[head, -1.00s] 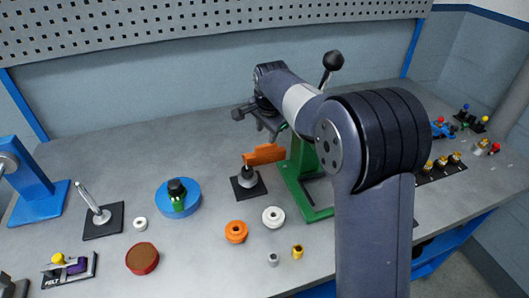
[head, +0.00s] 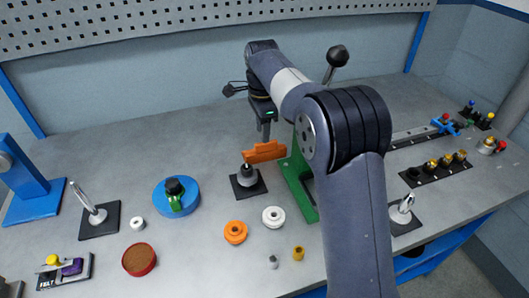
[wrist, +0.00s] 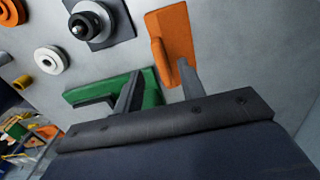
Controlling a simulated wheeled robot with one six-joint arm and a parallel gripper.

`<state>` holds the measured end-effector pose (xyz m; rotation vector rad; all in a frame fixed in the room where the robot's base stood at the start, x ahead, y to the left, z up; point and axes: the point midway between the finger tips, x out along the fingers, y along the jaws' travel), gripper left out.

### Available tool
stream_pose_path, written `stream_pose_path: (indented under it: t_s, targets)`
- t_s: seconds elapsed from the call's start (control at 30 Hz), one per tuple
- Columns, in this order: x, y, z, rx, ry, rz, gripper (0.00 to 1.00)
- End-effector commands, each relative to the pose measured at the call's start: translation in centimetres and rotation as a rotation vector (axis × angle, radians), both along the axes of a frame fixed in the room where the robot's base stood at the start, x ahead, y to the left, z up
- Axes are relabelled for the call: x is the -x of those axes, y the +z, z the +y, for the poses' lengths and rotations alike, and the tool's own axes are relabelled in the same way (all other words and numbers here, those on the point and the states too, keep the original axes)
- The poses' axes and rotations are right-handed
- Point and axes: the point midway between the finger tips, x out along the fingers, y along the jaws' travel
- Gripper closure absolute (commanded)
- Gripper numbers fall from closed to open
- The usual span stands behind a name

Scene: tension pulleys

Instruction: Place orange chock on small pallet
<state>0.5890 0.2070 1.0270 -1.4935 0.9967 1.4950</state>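The orange chock (head: 264,152) rests on the bench behind a black square plate with a grey and black post. It also shows in the wrist view (wrist: 170,38), with a raised ridge along it. My gripper (head: 264,130) points down just above and behind the chock. In the wrist view its two fingers (wrist: 158,82) are apart with nothing between them. The right finger overlaps the chock's near end; I cannot tell whether they touch. I cannot pick out a small pallet for certain.
The green press frame (head: 300,185) stands close to the right of the chock, partly behind my arm. The black plate (head: 246,188) is in front. An orange pulley (head: 235,232), a white pulley (head: 273,217) and a blue disc (head: 168,197) lie nearby.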

Motion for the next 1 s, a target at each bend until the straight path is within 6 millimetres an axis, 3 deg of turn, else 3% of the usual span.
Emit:
stream_pose_path:
  t_s: [0.4,0.73,1.0]
  targets:
    - [0.0,-5.0,0.0,0.000,0.001,0.001,0.62]
    - [0.0,-5.7,0.0,0.000,0.001,-0.001,0.62]
    - [0.0,-5.7,0.0,0.000,0.001,-0.001,0.84]
